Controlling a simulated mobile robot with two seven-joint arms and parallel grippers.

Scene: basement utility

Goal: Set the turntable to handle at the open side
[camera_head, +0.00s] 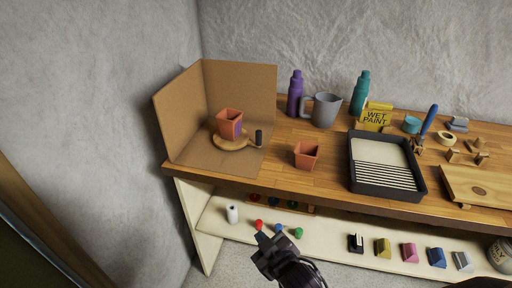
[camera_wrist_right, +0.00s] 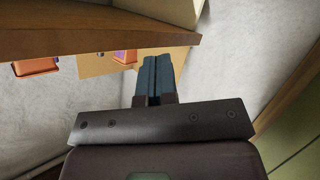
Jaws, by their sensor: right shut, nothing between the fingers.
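The turntable (camera_head: 229,145) is a round wooden disc with a dark upright handle (camera_head: 259,138) at its right edge. A terracotta pot (camera_head: 229,118) with a purple patch stands on it. The turntable sits inside a cardboard screen (camera_head: 187,108) with walls at the left and back, open at the front and right. The handle points right. My right gripper (camera_head: 262,242) is shut and empty, in front of and below the bench edge, apart from the turntable. Its closed fingers (camera_wrist_right: 153,80) show in the wrist view. My left gripper is out of view.
A second terracotta pot (camera_head: 306,155) stands right of the screen on the bench (camera_head: 330,197). Behind are a purple bottle (camera_head: 295,94), grey jug (camera_head: 322,110) and teal bottle (camera_head: 359,94). A paint tray (camera_head: 387,165) lies further right. A lower shelf (camera_head: 330,246) holds small items.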

